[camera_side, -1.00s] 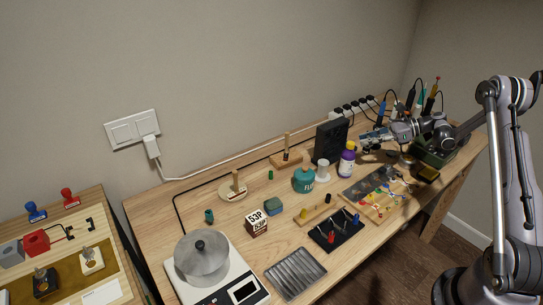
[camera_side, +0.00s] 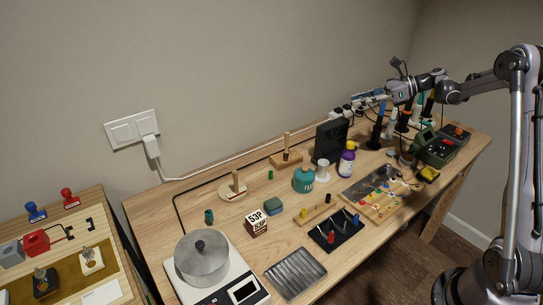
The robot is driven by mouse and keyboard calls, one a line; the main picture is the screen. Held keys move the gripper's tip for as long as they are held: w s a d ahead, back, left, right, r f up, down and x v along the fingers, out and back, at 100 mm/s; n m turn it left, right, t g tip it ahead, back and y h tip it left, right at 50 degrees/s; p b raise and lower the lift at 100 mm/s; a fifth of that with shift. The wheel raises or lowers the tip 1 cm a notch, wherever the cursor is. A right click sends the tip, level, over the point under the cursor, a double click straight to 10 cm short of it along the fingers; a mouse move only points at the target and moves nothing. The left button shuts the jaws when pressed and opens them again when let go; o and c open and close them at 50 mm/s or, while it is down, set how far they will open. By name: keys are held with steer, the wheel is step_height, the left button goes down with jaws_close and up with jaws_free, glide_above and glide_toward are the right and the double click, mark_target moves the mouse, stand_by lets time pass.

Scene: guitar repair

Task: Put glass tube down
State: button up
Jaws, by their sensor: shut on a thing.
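My gripper (camera_side: 367,97) is at the far right end of the bench, raised above the tabletop and level with the upper parts of the upright tools. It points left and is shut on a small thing. That fits the glass tube, but the tube is too small and clear to make out at the fingers. No other glass tube can be made out on the bench.
Upright tools with coloured handles (camera_side: 377,128) stand below and right of my gripper. Bare wood (camera_side: 160,222) shows at the left.

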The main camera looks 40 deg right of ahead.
steer(key=w+a, duration=0.5)
steer(key=a, duration=0.6)
steer(key=w+a, duration=0.6)
steer(key=a, duration=2.7)
step_height(320, 180, down, 10)
steer(key=a+f, duration=0.2)
steer(key=a, duration=0.1)
steer(key=w+a+f, duration=0.1)
steer(key=a+f, duration=0.2)
steer(key=a, duration=0.1)
steer(key=a+f, duration=0.3)
steer(key=a, duration=0.1)
steer(key=shift+w+a, duration=0.25)
steer(key=shift+w, duration=0.05)
steer(key=shift+f, duration=1.85)
steer(key=shift+f, duration=0.15)
